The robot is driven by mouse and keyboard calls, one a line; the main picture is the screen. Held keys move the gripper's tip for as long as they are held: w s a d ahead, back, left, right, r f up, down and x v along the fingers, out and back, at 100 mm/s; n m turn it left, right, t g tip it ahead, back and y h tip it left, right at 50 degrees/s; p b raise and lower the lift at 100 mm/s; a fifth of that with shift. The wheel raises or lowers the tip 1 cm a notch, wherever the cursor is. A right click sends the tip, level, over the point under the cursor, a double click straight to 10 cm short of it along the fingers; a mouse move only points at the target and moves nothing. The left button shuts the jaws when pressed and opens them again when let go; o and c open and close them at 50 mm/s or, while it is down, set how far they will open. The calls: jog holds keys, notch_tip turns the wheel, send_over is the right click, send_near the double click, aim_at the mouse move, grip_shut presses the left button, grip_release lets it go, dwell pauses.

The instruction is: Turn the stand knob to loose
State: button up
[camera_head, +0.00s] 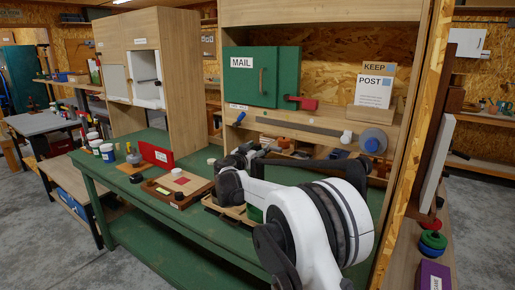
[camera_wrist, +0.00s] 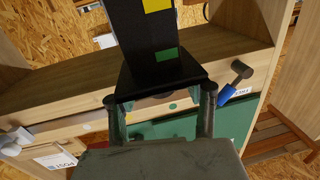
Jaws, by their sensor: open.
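In the wrist view a black upright piece (camera_wrist: 155,45) with a yellow patch and a green patch stands between and beyond my fingers. It may be the stand, but I cannot tell surely. I cannot make out a knob or its setting on it. My gripper (camera_wrist: 160,97) is open, one finger on each side of the black piece's wide lower edge. I cannot tell whether the fingers touch it. In the head view my arm covers the middle of the green bench (camera_head: 135,180), and the fingertips are not clear.
A green MAIL cabinet (camera_head: 262,78) with a red latch (camera_head: 302,102) is above the shelf (camera_head: 330,128). A grey disc with a blue centre (camera_head: 372,142) is at the shelf's right.

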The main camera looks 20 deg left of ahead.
jog(key=shift+c, duration=0.4)
grip_shut()
